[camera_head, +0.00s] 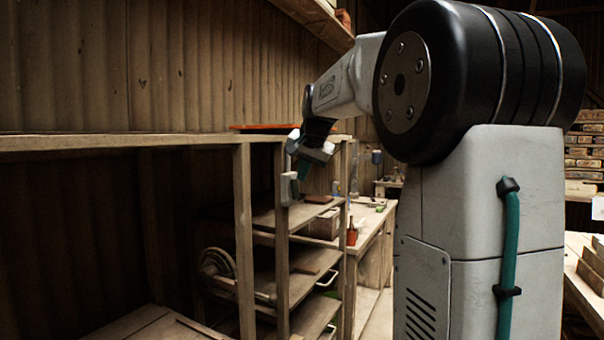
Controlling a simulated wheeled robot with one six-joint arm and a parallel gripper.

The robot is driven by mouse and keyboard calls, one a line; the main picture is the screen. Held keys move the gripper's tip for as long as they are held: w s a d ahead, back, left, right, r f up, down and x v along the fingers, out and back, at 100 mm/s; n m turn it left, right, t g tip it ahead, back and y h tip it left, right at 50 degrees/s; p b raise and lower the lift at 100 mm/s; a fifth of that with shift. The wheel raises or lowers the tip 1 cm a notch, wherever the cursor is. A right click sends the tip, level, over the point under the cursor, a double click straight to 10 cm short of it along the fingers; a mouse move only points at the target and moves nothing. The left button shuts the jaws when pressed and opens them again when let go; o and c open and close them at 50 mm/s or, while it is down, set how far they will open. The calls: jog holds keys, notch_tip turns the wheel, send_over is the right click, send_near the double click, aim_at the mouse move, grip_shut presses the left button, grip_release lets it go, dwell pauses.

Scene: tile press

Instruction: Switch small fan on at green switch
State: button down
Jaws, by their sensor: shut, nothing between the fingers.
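My gripper (303,169) is at the end of my arm, pointing down beside a wooden shelf post. Its fingers look dark teal and closed, with nothing seen between them. A small pale switch box (286,190) is fixed to the post, just below and left of the gripper. A greenish patch shows on the box's right side, but it is too small to tell whether it is the green switch or how it is set. The fingers are very close to the box; I cannot tell whether they touch. I cannot make out the small fan for certain.
Open wooden shelves (293,290) stand below the switch box. A round wheel-like object (215,265) sits to their left. Behind, a workbench (370,221) holds a red-brown bottle (352,232). A wooden ledge (110,141) runs along the left wall.

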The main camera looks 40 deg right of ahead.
jog(key=d+v, duration=0.1)
jog(key=v, duration=1)
jog(key=shift+s+r, duration=0.3)
jog(key=shift+s, duration=0.15)
jog(key=shift+a, duration=0.15)
